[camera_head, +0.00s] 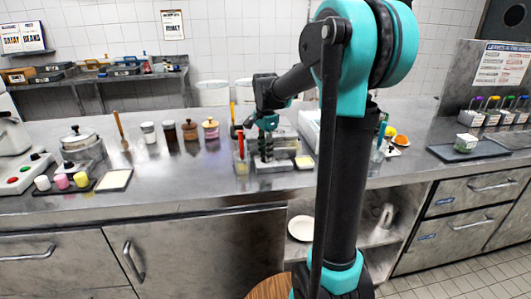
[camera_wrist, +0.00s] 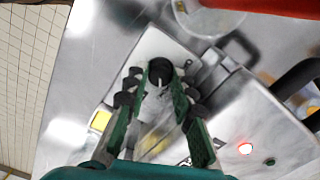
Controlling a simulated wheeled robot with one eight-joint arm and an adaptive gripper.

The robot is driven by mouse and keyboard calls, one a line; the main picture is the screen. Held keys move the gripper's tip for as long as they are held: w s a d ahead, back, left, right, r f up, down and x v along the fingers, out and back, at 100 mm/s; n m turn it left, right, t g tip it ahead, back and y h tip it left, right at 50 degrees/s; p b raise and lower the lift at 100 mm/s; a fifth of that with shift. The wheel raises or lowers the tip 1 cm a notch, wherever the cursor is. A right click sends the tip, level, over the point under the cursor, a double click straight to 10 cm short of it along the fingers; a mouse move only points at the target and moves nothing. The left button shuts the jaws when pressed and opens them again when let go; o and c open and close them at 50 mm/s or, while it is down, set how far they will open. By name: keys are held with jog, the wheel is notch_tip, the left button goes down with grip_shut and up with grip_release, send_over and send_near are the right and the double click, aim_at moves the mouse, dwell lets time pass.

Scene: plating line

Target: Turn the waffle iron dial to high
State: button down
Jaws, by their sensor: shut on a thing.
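The waffle iron is a grey appliance on the steel counter; its front shows in the head view (camera_head: 283,167), partly behind my gripper (camera_head: 265,150). In the wrist view its light panel (camera_wrist: 140,55) bears a round black dial (camera_wrist: 160,65) with a pale pointer mark. My gripper (camera_wrist: 161,78) reaches down to the dial with its two green-padded fingers on either side of it, shut on it. The fingers hide the dial's sides, and I cannot read any setting marks.
A clear cup (camera_head: 241,164) with a red-handled tool stands close left of the iron. A small dish of yellow food (camera_head: 304,162) lies close right. Several jars (camera_head: 190,130) stand further left. A dark tray (camera_head: 468,148) lies far right, with clear counter before it.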

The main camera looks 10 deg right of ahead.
jog(key=shift+m, duration=0.6)
jog(key=c, duration=1.3)
grip_release()
jog(key=shift+o, duration=0.2)
